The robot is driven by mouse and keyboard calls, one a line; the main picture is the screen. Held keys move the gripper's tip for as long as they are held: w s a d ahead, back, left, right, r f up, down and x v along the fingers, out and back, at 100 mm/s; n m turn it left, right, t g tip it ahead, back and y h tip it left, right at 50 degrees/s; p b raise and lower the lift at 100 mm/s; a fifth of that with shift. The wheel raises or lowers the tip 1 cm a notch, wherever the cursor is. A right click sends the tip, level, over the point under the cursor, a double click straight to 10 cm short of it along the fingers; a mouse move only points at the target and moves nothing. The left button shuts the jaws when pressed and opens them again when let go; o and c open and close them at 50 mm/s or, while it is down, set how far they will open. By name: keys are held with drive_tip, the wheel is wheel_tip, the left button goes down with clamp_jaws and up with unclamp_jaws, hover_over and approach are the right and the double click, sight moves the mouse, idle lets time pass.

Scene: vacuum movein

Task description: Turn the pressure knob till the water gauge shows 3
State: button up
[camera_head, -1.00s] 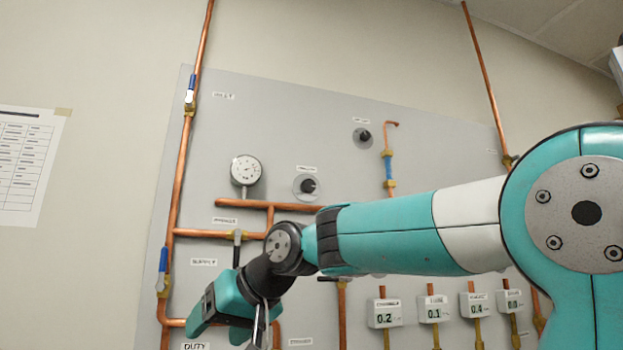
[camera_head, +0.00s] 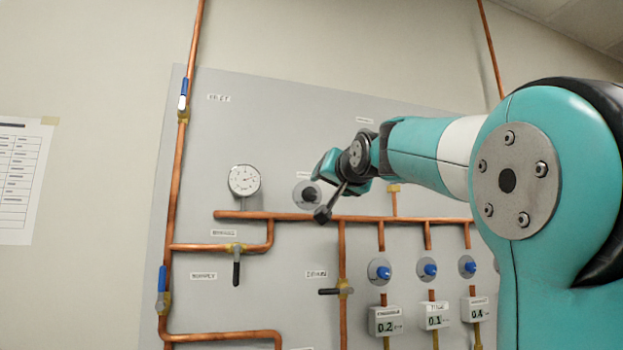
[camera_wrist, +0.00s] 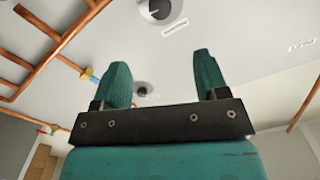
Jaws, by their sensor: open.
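The round white water gauge (camera_head: 244,180) is on the grey board in the head view. Its needle shows, but its figures are too small to read surely. To its right is a black knob on a grey disc (camera_head: 299,189), likely the pressure knob; its label is partly covered by my arm or unreadable. It seems to be the knob at the top of the wrist view (camera_wrist: 158,10). My gripper (camera_head: 326,165) is open, just above and right of this knob in the head view. In the wrist view the open fingers (camera_wrist: 160,68) hold nothing.
A second knob (camera_wrist: 143,90) shows between the fingers in the wrist view; my arm hides it in the head view. A copper pipe (camera_head: 290,217) runs below the gauge. Blue-handled valves (camera_head: 379,270) and digital meters (camera_head: 388,321) are lower right.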

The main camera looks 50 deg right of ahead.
sight(311, 194)
drive_tip(key=p+x, duration=0.7)
drive_tip(key=x, duration=0.6)
drive_tip(key=shift+w+d+r+p, duration=0.1)
drive_tip(key=shift+w+d+p, duration=0.05)
drive_tip(key=shift+w+p, duration=0.25)
drive_tip(key=shift+w+d, duration=0.2)
drive_tip(key=shift+w, duration=0.1)
drive_tip(key=shift+c, duration=0.4)
drive_tip(key=c, duration=0.8)
drive_tip(key=shift+c, duration=0.2)
